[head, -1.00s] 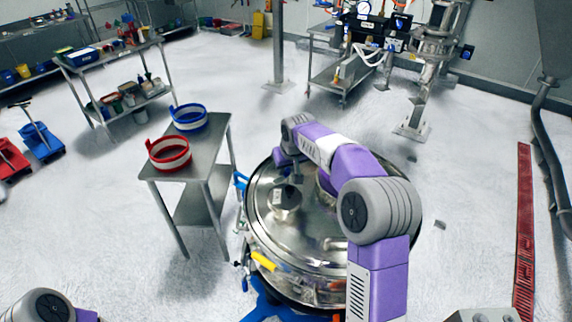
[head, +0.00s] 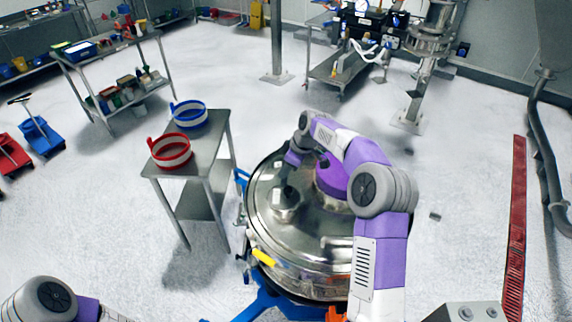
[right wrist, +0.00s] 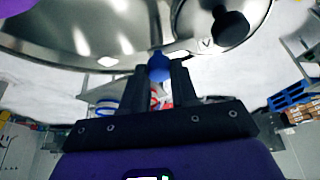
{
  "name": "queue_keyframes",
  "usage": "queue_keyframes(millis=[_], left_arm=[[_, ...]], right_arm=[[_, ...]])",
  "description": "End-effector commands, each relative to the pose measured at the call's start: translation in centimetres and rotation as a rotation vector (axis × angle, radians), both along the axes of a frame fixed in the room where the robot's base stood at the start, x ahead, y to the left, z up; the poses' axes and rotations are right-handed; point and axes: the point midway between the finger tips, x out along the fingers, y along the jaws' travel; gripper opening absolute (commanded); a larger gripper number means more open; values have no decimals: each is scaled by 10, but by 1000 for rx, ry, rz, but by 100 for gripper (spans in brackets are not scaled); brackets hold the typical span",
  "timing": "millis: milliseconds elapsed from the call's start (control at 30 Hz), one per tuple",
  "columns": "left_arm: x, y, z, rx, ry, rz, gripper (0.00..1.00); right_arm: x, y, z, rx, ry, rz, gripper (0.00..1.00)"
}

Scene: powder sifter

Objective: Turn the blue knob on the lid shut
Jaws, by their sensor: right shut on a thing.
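The round steel lid (head: 330,226) tops the drum of the sifter; it also shows in the right wrist view (right wrist: 60,35). My right gripper (head: 286,170) is over the left back part of the lid, behind a small round cap (head: 286,213). In the right wrist view the blue knob (right wrist: 158,66) sits between the fingertips of my right gripper (right wrist: 159,72), which is shut on it. A left arm link shows at the bottom left, but the left gripper is out of view.
A steel side table (head: 206,168) with a red-and-white ring (head: 170,151) and a blue-and-white ring (head: 189,114) stands left of the drum. In the right wrist view a black knob (right wrist: 230,27) on the cap is close to the fingers. Open floor lies around the drum.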

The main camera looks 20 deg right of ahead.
Motion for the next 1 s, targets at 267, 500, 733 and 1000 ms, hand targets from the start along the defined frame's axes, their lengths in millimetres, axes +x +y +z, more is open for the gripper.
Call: queue_keyframes(millis=[267, 500, 733, 1000], left_arm=[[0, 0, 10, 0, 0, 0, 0], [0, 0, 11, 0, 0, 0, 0], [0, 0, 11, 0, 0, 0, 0], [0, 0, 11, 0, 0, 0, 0]], right_arm=[[1, -1, 1, -1, -1, 107, 0], [1, -1, 0, -2, -1, 136, 0], [1, -1, 0, -3, -2, 137, 0], [1, -1, 0, -2, -1, 136, 53]])
